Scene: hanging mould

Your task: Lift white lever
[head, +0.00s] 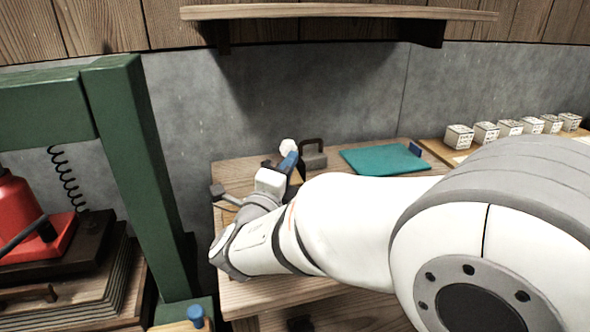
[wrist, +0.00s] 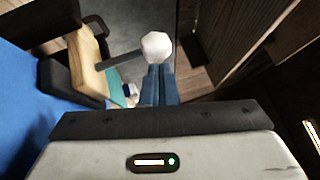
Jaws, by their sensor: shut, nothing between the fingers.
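The white lever's round knob (wrist: 156,46) shows in the wrist view at the end of a dark rod. The rod runs left to a tan and black block (wrist: 88,62). In the head view the knob (head: 288,146) is a small white ball above the wooden bench, near the wall. My gripper (wrist: 158,68) has blue fingers closed together with nothing between them. Its tips lie right at the knob's lower edge in the wrist view; I cannot tell whether they touch it. In the head view my gripper (head: 291,156) is just below the knob, and my arm hides part of the bench.
A grey block with a dark handle (head: 314,157) stands just right of the knob. A teal mat (head: 385,160) lies further right, then several white boxes (head: 485,132). A wooden shelf (head: 340,12) hangs above. A green frame (head: 140,170) and a red object (head: 35,225) are left.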

